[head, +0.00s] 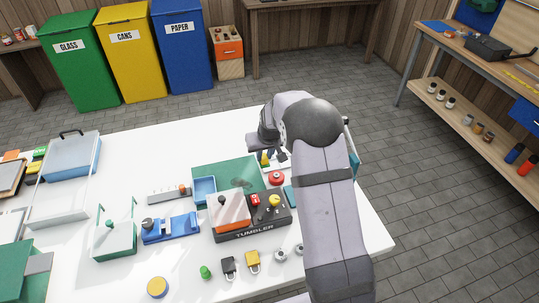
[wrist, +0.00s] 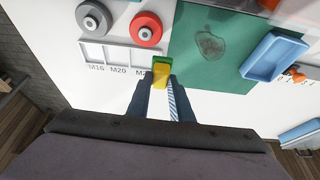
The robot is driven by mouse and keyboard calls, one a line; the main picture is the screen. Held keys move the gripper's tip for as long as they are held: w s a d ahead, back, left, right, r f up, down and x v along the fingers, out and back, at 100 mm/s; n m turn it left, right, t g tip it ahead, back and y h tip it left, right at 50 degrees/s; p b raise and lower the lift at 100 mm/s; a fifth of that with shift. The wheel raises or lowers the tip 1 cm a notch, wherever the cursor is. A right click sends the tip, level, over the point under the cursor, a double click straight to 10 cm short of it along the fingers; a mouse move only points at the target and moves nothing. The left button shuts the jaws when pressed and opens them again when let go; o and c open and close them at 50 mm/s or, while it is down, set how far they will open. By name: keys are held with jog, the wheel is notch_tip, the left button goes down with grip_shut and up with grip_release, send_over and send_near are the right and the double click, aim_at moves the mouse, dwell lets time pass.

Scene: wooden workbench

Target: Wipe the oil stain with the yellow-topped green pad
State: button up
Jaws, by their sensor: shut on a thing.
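The yellow-topped green pad (wrist: 161,76) is between the fingers of my gripper (wrist: 163,88), which is shut on it. In the head view the pad (head: 265,158) shows small below my gripper (head: 270,155). The oil stain (wrist: 210,43) is a dark, uneven patch on the green mat (wrist: 190,62), up and right of the pad in the wrist view. In the head view the stain (head: 240,183) lies left of and nearer than my gripper. The pad is beside the mat, over the white tabletop; its height above it is unclear.
A red ring-shaped part (wrist: 146,29) and a grey one (wrist: 93,20) sit by a labelled white tray (wrist: 110,54). A blue tray (wrist: 274,55) stands on the mat's edge. The tumbler box (head: 250,228) stands in front of the mat. A blue-white striped thing (wrist: 173,104) shows beside my finger.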

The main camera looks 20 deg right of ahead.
jog(key=s+a+r+n+g+y, duration=0.2)
jog(key=a+n+g+y, duration=0.2)
jog(key=n, duration=1.3)
jog(key=shift+a+r+n+y, duration=0.3)
jog(key=shift+a, duration=0.35)
